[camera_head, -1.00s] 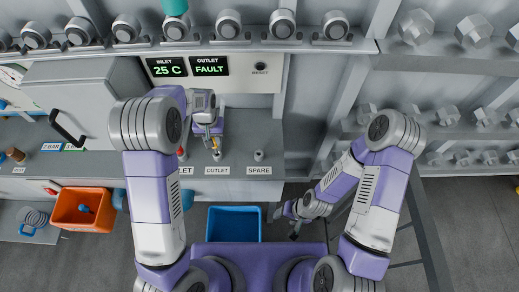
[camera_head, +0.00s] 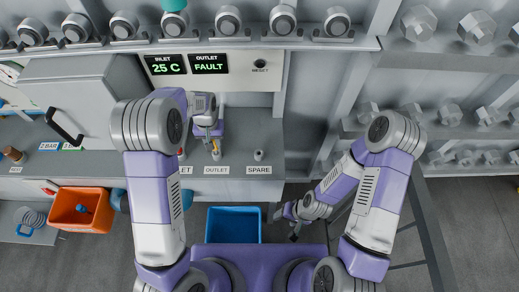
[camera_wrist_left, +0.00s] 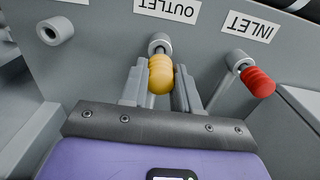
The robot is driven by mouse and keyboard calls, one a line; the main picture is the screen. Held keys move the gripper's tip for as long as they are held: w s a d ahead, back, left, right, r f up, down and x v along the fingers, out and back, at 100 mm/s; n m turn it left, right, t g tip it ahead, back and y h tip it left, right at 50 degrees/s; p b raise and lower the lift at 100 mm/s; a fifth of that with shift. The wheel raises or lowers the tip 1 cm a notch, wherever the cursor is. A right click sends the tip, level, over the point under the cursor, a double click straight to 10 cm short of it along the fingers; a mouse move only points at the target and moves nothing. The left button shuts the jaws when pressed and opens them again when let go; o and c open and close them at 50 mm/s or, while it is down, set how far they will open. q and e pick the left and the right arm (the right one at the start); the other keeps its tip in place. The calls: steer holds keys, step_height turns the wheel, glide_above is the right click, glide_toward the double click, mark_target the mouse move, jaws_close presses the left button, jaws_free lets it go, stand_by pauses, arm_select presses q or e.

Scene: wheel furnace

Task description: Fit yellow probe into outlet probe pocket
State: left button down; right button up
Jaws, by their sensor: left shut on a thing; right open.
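The yellow probe (camera_wrist_left: 160,74) is between the fingers of my left gripper (camera_wrist_left: 161,88), which is shut on its ribbed handle. In the left wrist view its dark shaft meets the mouth of the grey outlet pocket (camera_wrist_left: 160,41), in line with it; how deep it sits I cannot tell. The OUTLET label (camera_wrist_left: 168,9) is beside that pocket. In the head view my left gripper (camera_head: 212,138) is over the OUTLET label (camera_head: 216,170), and the probe is mostly hidden. My right gripper (camera_head: 286,222) is open and empty, low beside the blue bin.
A red probe (camera_wrist_left: 257,82) sits in the inlet pocket (camera_wrist_left: 238,61), close beside my left gripper. The spare pocket (camera_head: 258,155) is empty. The display (camera_head: 209,65) reads OUTLET FAULT and INLET 25 C. A blue bin (camera_head: 233,209) and an orange bin (camera_head: 64,214) stand below.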

arm_select(q)
steer(key=shift+f+b, duration=0.75)
steer(key=shift+f, duration=0.35)
stand_by(0.3)
steer(key=c, duration=0.8)
jaws_free()
steer(key=shift+o, duration=0.2)
steer(key=shift+c, duration=0.2)
steer(key=shift+c, duration=1.2)
steer(key=shift+r, duration=0.15)
steer(key=shift+r+p, duration=2.7)
steer(key=shift+r, duration=0.8)
